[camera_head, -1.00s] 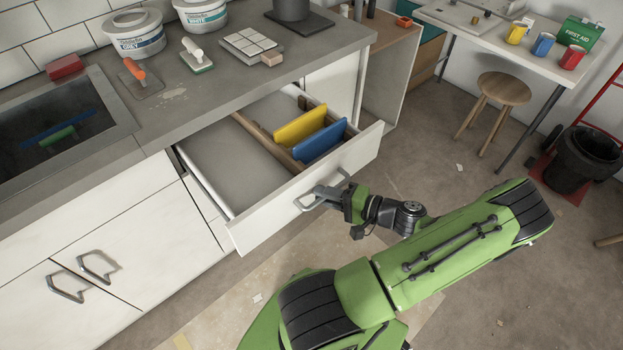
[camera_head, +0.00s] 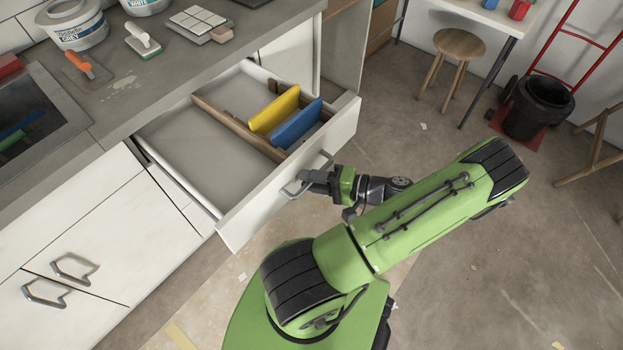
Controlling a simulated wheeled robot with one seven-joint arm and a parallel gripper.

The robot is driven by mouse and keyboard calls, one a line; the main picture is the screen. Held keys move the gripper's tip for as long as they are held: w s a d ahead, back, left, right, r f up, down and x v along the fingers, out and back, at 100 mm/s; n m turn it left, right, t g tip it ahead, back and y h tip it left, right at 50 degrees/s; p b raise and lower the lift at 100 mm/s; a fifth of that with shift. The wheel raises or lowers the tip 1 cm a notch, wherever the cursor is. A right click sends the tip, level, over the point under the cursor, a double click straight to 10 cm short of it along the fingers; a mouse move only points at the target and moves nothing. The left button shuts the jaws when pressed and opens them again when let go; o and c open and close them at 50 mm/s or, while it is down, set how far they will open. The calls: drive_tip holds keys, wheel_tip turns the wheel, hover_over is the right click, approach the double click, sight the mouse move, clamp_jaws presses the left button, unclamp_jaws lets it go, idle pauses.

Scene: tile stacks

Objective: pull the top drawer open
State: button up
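The top drawer (camera_head: 290,185) is a white-fronted drawer that stands well out from under the grey worktop. Its inside shows in the head view, with a bare left part and a wooden divider. Its metal handle (camera_head: 289,190) is on the front panel. My gripper (camera_head: 312,181) is at this handle and covers its middle, and it appears shut on it. The fingertips are small and dark, and partly hidden against the handle.
A yellow board (camera_head: 274,110) and a blue board (camera_head: 298,124) stand in the drawer's right part. Tubs and trowels are on the worktop (camera_head: 130,95). A stool (camera_head: 459,45) and black bin (camera_head: 538,105) stand to the right. The floor between is mostly clear.

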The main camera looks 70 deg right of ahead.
drive_tip(key=shift+o, duration=0.7)
drive_tip(key=p+v, duration=0.2)
drive_tip(key=v, duration=1.3)
drive_tip(key=shift+s+p, duration=0.4)
drive_tip(key=shift+r, duration=0.1)
